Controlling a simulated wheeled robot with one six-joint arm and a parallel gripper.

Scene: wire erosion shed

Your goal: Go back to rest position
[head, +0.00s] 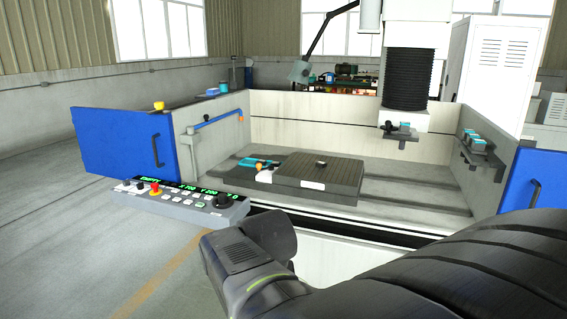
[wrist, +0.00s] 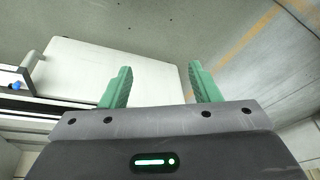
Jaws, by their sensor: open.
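My gripper (wrist: 160,88) shows in the wrist view with its two green fingers spread apart and nothing between them. Behind the fingers are a pale flat panel and the grey floor. In the head view my dark arm comes in from the lower right and bends at the lower middle, in front of the machine. The gripper's fingers are hidden in the head view.
The machine's tank (head: 320,124) stands open ahead, with a dark block (head: 320,172) on its bed. A control panel (head: 190,200) juts out at its front left. Blue doors (head: 120,142) flank it. Open floor (head: 60,240) lies to the left.

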